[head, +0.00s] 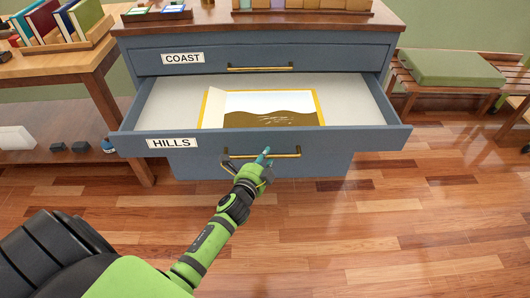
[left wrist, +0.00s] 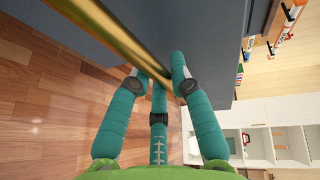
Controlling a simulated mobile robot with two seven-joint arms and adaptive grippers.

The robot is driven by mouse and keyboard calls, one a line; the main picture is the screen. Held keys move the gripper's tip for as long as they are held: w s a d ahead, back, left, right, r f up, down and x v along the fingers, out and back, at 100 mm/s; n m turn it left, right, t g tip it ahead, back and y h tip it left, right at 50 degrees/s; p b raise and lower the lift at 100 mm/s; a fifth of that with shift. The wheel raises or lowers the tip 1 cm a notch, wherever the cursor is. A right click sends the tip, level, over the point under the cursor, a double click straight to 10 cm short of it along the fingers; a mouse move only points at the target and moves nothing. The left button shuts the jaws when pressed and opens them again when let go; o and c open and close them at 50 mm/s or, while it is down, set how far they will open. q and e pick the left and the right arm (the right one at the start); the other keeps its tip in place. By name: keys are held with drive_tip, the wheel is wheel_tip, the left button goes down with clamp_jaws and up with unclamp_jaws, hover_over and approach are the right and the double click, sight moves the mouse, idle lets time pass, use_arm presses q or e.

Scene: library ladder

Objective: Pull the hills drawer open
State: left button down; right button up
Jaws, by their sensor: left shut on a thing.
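The blue-grey drawer with the HILLS label (head: 171,143) stands well open, its pale inside showing. A picture of brown hills with a yellow edge (head: 272,112) lies in it. Its brass bar handle (head: 288,155) runs across the drawer front. My left gripper (head: 264,157) is shut on this handle near its middle. In the left wrist view the brass bar (left wrist: 118,35) passes between the teal fingers of the left gripper (left wrist: 163,76). My right gripper is in neither view.
The closed COAST drawer (head: 260,59) is above. A wooden table (head: 62,66) with books stands at the left, with a low shelf below. A bench with a green cushion (head: 452,67) is at the right. The wooden floor (head: 400,225) in front is clear.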

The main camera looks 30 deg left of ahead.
use_arm(q)
drive_tip(key=shift+s+d+f, duration=0.1)
drive_tip(key=shift+s+d, duration=0.1)
drive_tip(key=shift+s, duration=0.2)
drive_tip(key=c, duration=1.1)
unclamp_jaws()
drive_tip(key=v, duration=1.2)
drive_tip(key=shift+a, duration=0.1)
